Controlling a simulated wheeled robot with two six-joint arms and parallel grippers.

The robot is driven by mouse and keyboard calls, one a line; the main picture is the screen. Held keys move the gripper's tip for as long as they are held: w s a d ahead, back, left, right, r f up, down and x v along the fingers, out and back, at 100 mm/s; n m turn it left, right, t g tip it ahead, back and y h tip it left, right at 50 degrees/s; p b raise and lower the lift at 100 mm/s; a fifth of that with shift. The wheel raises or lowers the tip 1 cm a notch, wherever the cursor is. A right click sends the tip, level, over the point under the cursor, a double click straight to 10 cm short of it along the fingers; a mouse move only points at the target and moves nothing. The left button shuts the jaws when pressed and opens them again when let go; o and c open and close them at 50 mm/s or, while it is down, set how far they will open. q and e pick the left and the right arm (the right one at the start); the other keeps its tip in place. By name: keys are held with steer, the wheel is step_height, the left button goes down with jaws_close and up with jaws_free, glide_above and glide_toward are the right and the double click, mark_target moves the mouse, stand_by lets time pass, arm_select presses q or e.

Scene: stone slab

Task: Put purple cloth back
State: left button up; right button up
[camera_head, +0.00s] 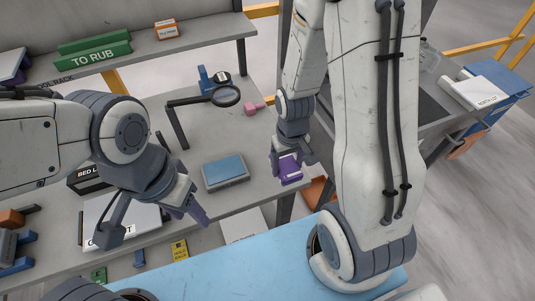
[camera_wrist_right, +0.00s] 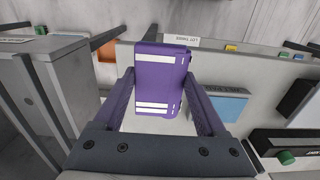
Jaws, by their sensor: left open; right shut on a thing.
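The purple cloth (camera_head: 290,168) is a folded purple block with white stripes. It is between the fingers of my right gripper (camera_head: 287,166), held up near the right edge of the grey bench in the head view. In the right wrist view the cloth (camera_wrist_right: 160,80) sits between the two fingers of the right gripper (camera_wrist_right: 160,100). My left gripper (camera_head: 187,207) is open and empty over the front of the bench, left of the blue-topped block. Its fingers look purple, and one is partly hidden.
A grey block with a blue top (camera_head: 225,171) lies mid-bench. A magnifier (camera_head: 225,96) on a stand and a pink object (camera_head: 254,108) are behind it. Green "TO RUB" boxes (camera_head: 95,50) sit on the upper shelf (camera_head: 190,49). A light blue surface (camera_head: 250,262) is in front.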

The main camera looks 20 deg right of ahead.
steer(key=w+f+p, duration=0.1)
steer(key=w+f, duration=0.1)
steer(key=w, duration=0.1)
steer(key=w+f, duration=0.2)
steer(key=w, duration=0.2)
steer(key=w+a+f+p, duration=0.1)
steer(key=w+f, duration=0.1)
steer(key=w, duration=0.1)
steer(key=shift+w+p, duration=0.2)
steer(key=shift+p, duration=0.1)
step_height(320, 180, down, 4)
steer(key=shift+r+p, duration=0.15)
steer(key=shift+p, duration=0.55)
steer(key=shift+f, duration=0.2)
steer(key=shift+f, duration=0.1)
